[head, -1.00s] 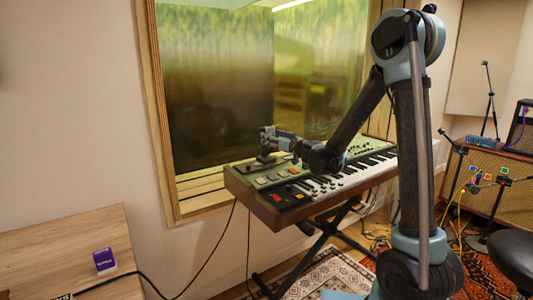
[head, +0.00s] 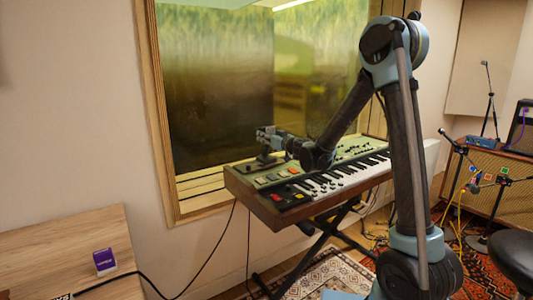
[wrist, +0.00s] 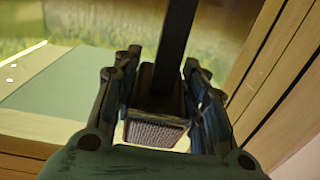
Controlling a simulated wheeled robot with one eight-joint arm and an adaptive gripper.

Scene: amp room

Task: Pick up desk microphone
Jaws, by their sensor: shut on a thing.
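The desk microphone shows in the head view as a dark base (head: 264,161) at the far left end of the keyboard. I cannot tell whether the base touches the keyboard top. My gripper (head: 268,138) is just above that base. In the wrist view my gripper (wrist: 158,100) is shut on the microphone, with a finger on each side. The microphone's mesh-faced head (wrist: 155,132) sits between the fingers, and a dark stem runs away from it toward the top of the picture. The fingers hide part of its sides.
The keyboard (head: 284,198) stands on a black folding stand. A wood-framed window (head: 160,110) is close behind it. A wooden desk (head: 60,240) with a purple box (head: 104,262) is at the lower left. An amplifier (head: 500,180) and small mic stands are at the right.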

